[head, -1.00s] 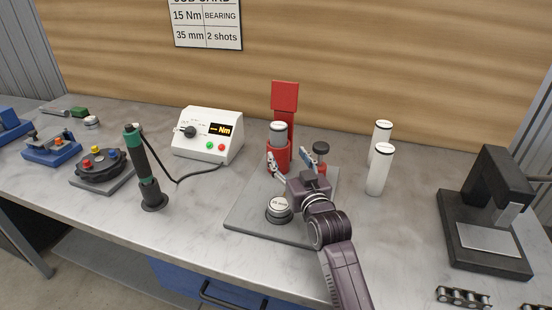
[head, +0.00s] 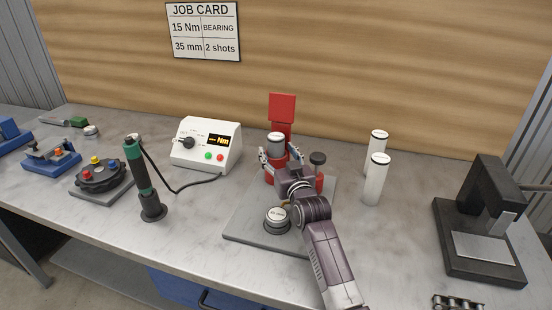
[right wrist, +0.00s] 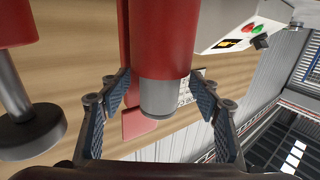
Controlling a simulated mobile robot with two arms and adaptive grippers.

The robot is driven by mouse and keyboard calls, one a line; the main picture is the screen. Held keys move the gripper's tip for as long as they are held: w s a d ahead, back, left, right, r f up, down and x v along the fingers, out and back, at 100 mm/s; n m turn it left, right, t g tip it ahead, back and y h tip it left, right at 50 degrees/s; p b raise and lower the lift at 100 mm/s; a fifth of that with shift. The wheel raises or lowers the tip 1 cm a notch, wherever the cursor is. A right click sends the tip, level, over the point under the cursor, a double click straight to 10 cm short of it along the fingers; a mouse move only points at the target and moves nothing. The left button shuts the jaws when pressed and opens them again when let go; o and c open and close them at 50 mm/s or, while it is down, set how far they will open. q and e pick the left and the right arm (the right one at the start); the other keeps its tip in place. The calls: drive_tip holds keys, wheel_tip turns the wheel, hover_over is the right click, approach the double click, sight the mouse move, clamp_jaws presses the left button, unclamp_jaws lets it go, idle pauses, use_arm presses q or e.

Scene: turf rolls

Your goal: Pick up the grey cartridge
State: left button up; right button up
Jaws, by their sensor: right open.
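The grey cartridge (head: 275,142) stands upright in the red holder (head: 282,107) at the back of the grey plate. Its lower part is hidden in the holder. My right gripper (head: 280,155) is open, with its fingers at either side of the cartridge in the head view. In the right wrist view, the grey cartridge (right wrist: 161,100) sticks out of the red sleeve (right wrist: 160,45), between the open fingers of my right gripper (right wrist: 160,113). I see a gap on each side and cannot tell of any contact. My left gripper is not in view.
A dark knob (head: 318,158) stands close right of the holder; it looms left in the wrist view (right wrist: 30,130). A round weight-like piece (head: 277,215) lies on the plate (head: 245,215). Two white cylinders (head: 376,180) stand to the right. A white control box (head: 206,143) stands left.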

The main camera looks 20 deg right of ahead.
drive_tip(key=shift+c, duration=0.2)
drive_tip(key=c, duration=1.3)
drive_tip(key=shift+r, duration=0.1)
